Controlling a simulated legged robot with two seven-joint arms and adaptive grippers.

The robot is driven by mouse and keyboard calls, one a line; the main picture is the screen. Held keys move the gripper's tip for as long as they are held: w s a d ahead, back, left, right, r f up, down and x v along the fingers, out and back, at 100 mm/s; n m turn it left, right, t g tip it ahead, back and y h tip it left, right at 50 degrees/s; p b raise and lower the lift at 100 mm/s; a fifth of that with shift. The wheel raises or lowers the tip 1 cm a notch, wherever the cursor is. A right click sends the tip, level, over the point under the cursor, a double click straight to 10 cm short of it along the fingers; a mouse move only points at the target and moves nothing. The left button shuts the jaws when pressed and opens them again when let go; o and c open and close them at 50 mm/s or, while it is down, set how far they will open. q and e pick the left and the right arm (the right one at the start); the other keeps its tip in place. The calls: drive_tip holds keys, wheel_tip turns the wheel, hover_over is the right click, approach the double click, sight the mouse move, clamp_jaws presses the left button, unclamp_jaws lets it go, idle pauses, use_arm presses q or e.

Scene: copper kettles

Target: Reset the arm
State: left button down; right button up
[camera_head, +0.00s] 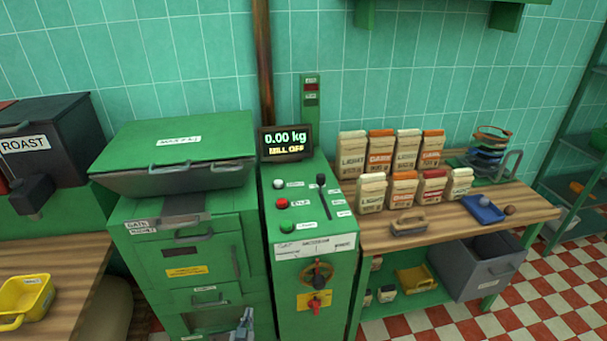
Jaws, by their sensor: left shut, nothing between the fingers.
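My right gripper is not in view.
A control panel (300,208) with buttons and a lever stands right of the cabinet, under a display (286,143) reading 0.00 kg, MILL OFF. A wooden bench (440,232) holds several labelled bags (405,150), a brush and a blue scoop (483,209). A yellow scoop (24,297) lies at left.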

use_arm(q)
drive_tip(key=s+a+f+m+g+p, duration=0.1)
drive_tip(key=s+f+g+p, duration=0.25)
drive_tip(key=s+f, duration=0.65)
drive_tip(key=s+a+f+g+p, duration=0.15)
drive_tip(key=s+f+g, duration=0.45)
drive_tip(key=s, duration=0.7)
drive_tip(key=s+f+g+p, duration=0.2)
drive_tip(key=s+f, duration=0.1)
drive_tip(key=s, duration=0.9)
drive_tip(key=s+d+f+m+g+p, duration=0.1)
drive_tip(key=s+f+g+p, duration=0.1)
drive_tip(key=s, duration=1)
drive_tip(key=shift+f+g, duration=0.35)
drive_tip(key=shift+f, duration=0.45)
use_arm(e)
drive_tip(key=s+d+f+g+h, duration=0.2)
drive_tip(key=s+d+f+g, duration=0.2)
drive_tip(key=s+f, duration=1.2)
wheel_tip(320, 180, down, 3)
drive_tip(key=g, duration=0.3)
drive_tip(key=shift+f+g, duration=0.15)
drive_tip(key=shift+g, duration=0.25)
use_arm(q)
drive_tip(key=shift+a, duration=0.1)
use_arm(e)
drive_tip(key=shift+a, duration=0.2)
